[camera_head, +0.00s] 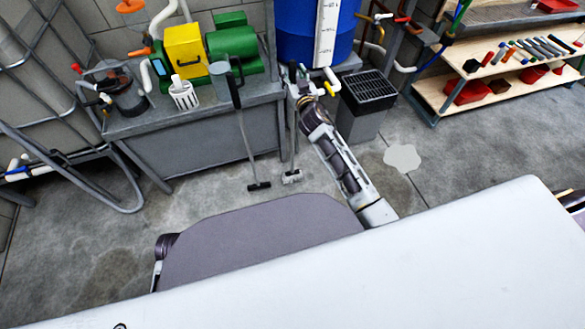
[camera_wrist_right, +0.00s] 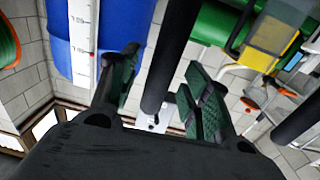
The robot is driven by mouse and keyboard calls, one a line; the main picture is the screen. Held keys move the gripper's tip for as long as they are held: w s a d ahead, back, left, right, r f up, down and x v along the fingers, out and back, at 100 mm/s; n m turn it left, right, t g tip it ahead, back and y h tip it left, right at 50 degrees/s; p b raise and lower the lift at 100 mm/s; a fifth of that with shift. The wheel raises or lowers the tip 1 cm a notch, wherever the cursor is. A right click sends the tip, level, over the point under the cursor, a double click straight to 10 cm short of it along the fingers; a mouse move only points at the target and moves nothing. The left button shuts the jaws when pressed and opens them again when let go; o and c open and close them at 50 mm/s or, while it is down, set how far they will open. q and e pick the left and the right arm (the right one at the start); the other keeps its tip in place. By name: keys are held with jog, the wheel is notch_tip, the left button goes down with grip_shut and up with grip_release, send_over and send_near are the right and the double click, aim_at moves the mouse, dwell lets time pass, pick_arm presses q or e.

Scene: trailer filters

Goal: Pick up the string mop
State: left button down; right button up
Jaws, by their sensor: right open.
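The string mop (camera_head: 291,177) stands at the front of the grey workbench, its small pale head on the floor and its pole rising toward my right gripper. My right gripper (camera_head: 297,84) is at the bench's right end, by the blue tank. In the right wrist view my right gripper (camera_wrist_right: 160,95) is open, with green pads on both fingers. A dark pole (camera_wrist_right: 172,55), apparently the mop's handle, runs between the fingers, with a gap visible on the right side. The gripper hides the handle's upper part in the head view. My left gripper is not in view.
A second tool with a black handle (camera_head: 235,92) leans on the workbench (camera_head: 200,150) just left of the mop. The blue tank (camera_head: 295,38) and a black-topped grey bin (camera_head: 364,105) stand to the right. Open concrete floor lies in front.

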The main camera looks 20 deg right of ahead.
jog(key=shift+w, duration=0.7)
jog(key=c, duration=1)
jog(key=shift+r, duration=0.1)
grip_shut()
jog(key=shift+r, duration=0.15)
